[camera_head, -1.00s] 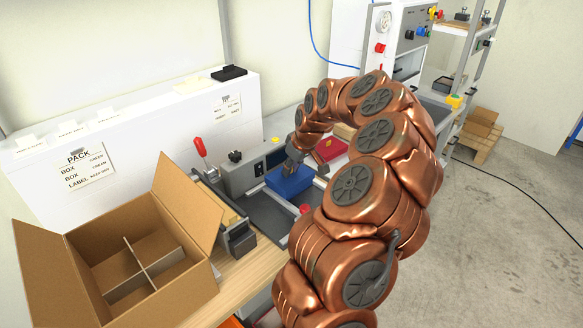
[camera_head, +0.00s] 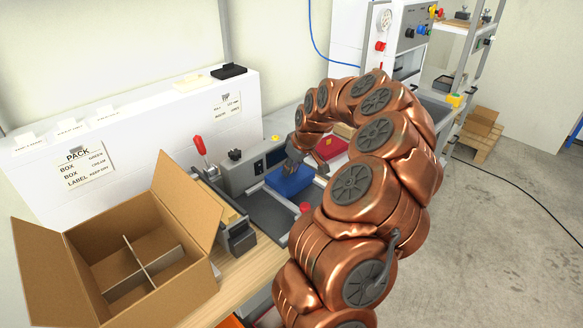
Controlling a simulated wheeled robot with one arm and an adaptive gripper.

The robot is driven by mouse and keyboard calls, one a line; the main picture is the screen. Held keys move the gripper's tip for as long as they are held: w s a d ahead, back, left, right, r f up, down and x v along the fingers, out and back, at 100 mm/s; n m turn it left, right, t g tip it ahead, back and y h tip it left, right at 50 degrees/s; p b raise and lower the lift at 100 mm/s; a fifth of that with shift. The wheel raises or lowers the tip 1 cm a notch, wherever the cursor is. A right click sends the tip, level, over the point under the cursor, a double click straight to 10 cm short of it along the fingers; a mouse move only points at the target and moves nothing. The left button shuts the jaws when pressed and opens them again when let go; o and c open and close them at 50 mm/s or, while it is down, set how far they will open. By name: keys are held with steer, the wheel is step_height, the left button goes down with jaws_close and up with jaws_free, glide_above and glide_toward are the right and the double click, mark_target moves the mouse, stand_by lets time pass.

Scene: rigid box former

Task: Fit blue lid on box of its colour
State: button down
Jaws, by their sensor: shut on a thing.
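A blue lid or box (camera_head: 290,181) sits at the middle of the bench, on the grey machine bed. My gripper (camera_head: 292,168) comes down on its far left part and is shut on it; the fingertips are small and partly hidden here. I cannot tell whether the blue thing is the lid alone or the lid over a blue box. A red box or lid (camera_head: 331,149) lies just behind and to the right, partly hidden by my arm.
An open cardboard carton (camera_head: 130,262) with dividers stands at the front left. A red-handled lever (camera_head: 200,146) and a grey control box (camera_head: 247,172) stand beside the machine bed. A red knob (camera_head: 305,208) is in front. My arm hides the bench's right part.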

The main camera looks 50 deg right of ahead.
steer(key=shift+f, duration=0.1)
steer(key=c, duration=0.9)
jaws_free()
steer(key=shift+o, duration=0.2)
steer(key=v, duration=1.2)
